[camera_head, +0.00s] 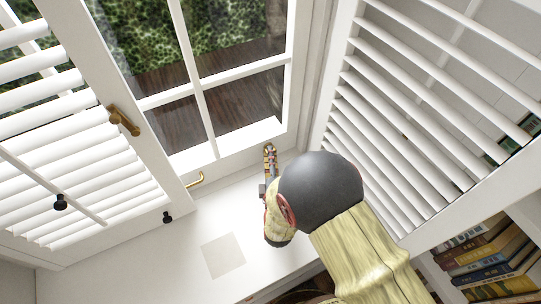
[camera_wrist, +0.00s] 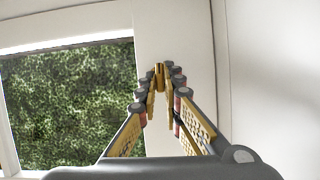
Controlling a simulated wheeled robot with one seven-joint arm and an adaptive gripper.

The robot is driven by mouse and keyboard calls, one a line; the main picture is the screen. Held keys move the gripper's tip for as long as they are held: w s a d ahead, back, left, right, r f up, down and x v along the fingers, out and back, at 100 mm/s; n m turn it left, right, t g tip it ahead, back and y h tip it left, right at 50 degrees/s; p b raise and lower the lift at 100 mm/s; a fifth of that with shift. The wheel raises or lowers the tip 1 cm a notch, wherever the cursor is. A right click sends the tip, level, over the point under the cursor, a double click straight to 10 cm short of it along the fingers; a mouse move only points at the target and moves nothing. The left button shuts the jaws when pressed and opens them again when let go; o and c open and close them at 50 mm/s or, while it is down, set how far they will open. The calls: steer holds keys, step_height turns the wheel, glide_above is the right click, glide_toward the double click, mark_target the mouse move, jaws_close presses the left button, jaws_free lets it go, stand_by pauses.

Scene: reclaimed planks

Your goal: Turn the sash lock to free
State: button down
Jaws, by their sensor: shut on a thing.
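My gripper (camera_head: 269,158) reaches to the lower right corner of the window frame, with my arm partly covering that area in the head view. In the wrist view my gripper (camera_wrist: 159,84) is shut on a small upright brass piece, the sash lock (camera_wrist: 159,72), against the white window stile. The fingertips close on both its sides. The lock's base and its turned angle are hidden by the fingers. In the head view I cannot make the lock out apart from the fingers.
A brass handle (camera_head: 124,120) sits on the white stile at left, and a brass hooked stay (camera_head: 196,180) lies near the sill. Louvred shutters flank the window at left (camera_head: 85,150) and right (camera_head: 420,110). Books (camera_head: 490,262) fill a shelf at lower right. The sill's left part is clear.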

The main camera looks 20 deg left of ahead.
steer(key=shift+n, duration=0.4)
steer(key=c, duration=2)
jaws_free()
steer(key=shift+o, duration=0.2)
steer(key=shift+s, duration=0.1)
steer(key=v, duration=1.2)
steer(key=shift+f, duration=0.15)
